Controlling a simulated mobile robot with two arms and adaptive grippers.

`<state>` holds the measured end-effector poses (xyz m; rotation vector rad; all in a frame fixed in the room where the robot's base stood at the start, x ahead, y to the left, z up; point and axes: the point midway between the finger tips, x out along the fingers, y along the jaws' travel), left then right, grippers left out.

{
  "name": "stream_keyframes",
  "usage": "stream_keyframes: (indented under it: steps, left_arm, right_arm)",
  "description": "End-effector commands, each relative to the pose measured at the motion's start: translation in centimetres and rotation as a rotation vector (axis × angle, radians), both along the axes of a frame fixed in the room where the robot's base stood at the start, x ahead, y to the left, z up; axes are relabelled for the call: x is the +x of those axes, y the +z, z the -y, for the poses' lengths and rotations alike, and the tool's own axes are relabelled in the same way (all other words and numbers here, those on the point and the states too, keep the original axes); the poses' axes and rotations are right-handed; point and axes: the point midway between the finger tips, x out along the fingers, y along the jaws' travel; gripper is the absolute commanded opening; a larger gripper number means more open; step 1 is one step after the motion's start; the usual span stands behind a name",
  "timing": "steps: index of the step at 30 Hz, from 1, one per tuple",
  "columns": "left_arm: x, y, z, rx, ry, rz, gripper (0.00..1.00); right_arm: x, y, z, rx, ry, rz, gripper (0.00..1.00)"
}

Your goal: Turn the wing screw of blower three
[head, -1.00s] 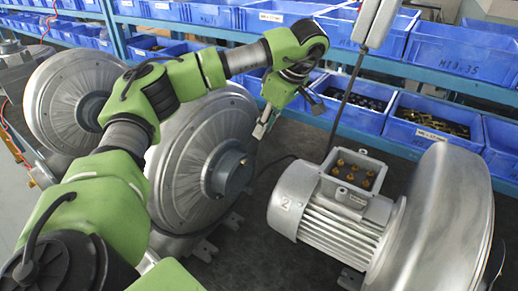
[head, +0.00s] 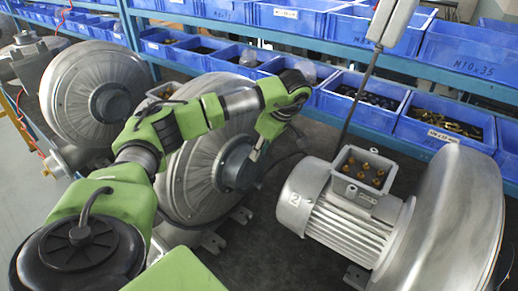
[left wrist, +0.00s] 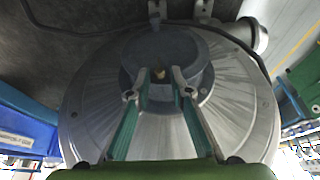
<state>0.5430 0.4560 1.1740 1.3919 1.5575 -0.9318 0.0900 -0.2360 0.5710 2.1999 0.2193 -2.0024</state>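A grey blower (head: 195,180) with a round ribbed casing stands mid-left in the head view; no number shows on it. Its dark grey hub (head: 238,163) faces right. My left gripper (head: 257,150) is at this hub. In the left wrist view the hub (left wrist: 140,52) lies straight ahead, with a small brass-coloured piece (left wrist: 158,73), perhaps the wing screw, at its middle. The two fingers of my left gripper (left wrist: 160,88) stand apart on either side of this piece, with a gap between them. Whether they touch the hub I cannot tell. My right gripper is not in view.
A blower marked 2 (head: 345,228) lies at right, its terminal box open with brass studs. Another blower (head: 75,95) stands at far left. Blue bins (head: 365,100) line the shelf behind. A black cable (head: 290,155) runs over the dark bench. A grey pendant (head: 392,20) hangs at upper right.

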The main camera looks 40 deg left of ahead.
Motion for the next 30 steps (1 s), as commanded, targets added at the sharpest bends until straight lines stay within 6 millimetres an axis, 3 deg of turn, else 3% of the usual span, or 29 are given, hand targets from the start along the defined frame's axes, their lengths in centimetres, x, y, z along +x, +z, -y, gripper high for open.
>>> stream_keyframes:
  steps: [11,14,30]
  left_arm:
    - [-0.04,-0.67,-0.28,0.001,0.0,0.0,0.2]
    - [-0.04,-0.67,-0.27,0.001,0.0,0.0,0.0]
    - [-0.1,-0.73,-0.26,0.002,0.0,0.005,0.0]
  right_arm:
    - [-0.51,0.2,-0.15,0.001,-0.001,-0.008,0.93]
    - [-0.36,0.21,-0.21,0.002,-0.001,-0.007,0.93]
    - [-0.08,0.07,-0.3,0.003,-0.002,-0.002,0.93]
